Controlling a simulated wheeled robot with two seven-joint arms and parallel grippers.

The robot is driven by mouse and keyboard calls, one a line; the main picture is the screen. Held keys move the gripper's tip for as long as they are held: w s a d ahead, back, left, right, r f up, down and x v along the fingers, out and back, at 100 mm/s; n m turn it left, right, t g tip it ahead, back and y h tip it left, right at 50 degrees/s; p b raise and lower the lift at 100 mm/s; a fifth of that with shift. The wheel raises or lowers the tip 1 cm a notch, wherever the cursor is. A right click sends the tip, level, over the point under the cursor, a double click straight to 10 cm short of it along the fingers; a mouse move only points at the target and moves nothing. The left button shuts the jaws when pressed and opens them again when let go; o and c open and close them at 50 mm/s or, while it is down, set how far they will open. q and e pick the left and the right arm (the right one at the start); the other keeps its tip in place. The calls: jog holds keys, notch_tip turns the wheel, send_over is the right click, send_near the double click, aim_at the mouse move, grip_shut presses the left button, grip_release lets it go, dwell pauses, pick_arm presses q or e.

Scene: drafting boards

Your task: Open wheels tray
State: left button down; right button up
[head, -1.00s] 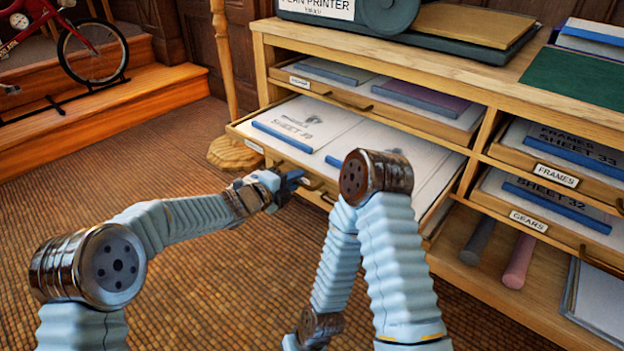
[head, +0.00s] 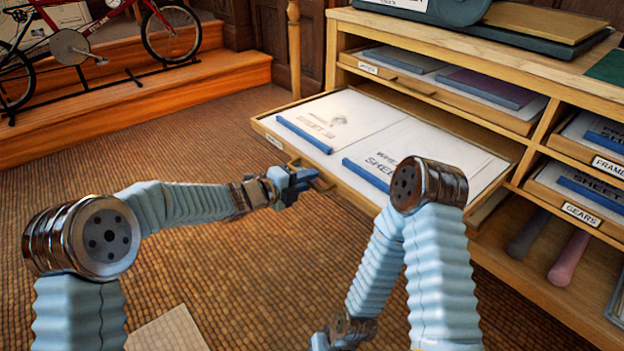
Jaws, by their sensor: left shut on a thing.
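The wheels tray (head: 302,160) is a wide, shallow wooden drawer in the left column of the cabinet, under another tray. It stands well out of the cabinet, with white sheets and blue strips lying in it. One sheet (head: 385,160) partly reads "WHE… SHEET". My left gripper (head: 298,186) is at the tray's front and shut on its handle (head: 322,182). My right arm's elbow hides the tray's near right corner.
The upper left tray (head: 440,92) and the frames (head: 600,160) and gears (head: 575,208) trays are at the right. Rolled tubes lie on the shelf below. A wooden post (head: 294,50), steps (head: 120,100) and a red bicycle (head: 100,40) stand behind. The floor at left is mostly clear.

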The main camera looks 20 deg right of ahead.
dwell(0.3)
pick_arm(q)
jog(key=c, duration=1.2)
grip_release()
jog(key=shift+c, duration=0.2)
jog(key=shift+a, duration=0.1)
jog(key=p+v, duration=0.1)
jog(key=v, duration=1.2)
jog(key=shift+s+a, duration=0.15)
jog(key=shift+a, duration=0.2)
